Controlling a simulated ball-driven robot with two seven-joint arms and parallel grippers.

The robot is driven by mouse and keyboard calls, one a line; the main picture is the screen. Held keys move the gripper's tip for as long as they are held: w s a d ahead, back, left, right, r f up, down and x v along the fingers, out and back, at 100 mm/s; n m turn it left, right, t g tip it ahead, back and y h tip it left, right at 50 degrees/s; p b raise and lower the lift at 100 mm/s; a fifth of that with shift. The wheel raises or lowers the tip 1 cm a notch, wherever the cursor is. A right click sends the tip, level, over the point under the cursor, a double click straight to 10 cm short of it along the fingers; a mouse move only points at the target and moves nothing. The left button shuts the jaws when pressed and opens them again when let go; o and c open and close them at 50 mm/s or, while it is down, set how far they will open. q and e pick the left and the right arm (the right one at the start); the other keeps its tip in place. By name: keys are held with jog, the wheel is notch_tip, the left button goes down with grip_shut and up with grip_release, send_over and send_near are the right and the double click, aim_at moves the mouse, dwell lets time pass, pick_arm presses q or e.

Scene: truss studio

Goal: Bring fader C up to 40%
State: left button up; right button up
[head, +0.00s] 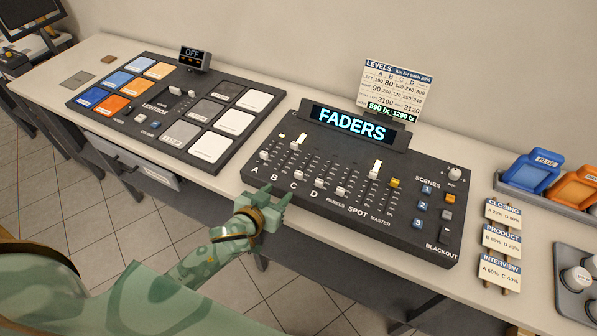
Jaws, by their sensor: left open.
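The dark fader console (420,217) stands on the counter with its lit FADERS sign (348,123). Fader C's pale cap (298,175) sits near the bottom of its slot, just above the letter C. Fader D's cap (319,183) is close on its right, also low. Fader B's cap (294,146) is higher up, and fader A's cap (264,156) is low at the left. My left gripper (275,194) is open and empty at the console's front edge, below letters B and C, apart from the caps. My right gripper is not in view.
The lightbox panel (162,118) with coloured and white pads lies to the left. A LEVELS card (394,90) stands behind the console. Cue cards (501,243) and a tray with blue and orange items (548,187) are at the right.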

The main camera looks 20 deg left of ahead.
aim_at(298, 173)
pick_arm(q)
jog(key=b+x, duration=0.3)
jog(key=x, duration=1.1)
jog(key=shift+f+b, duration=0.15)
jog(key=shift+b, duration=0.15)
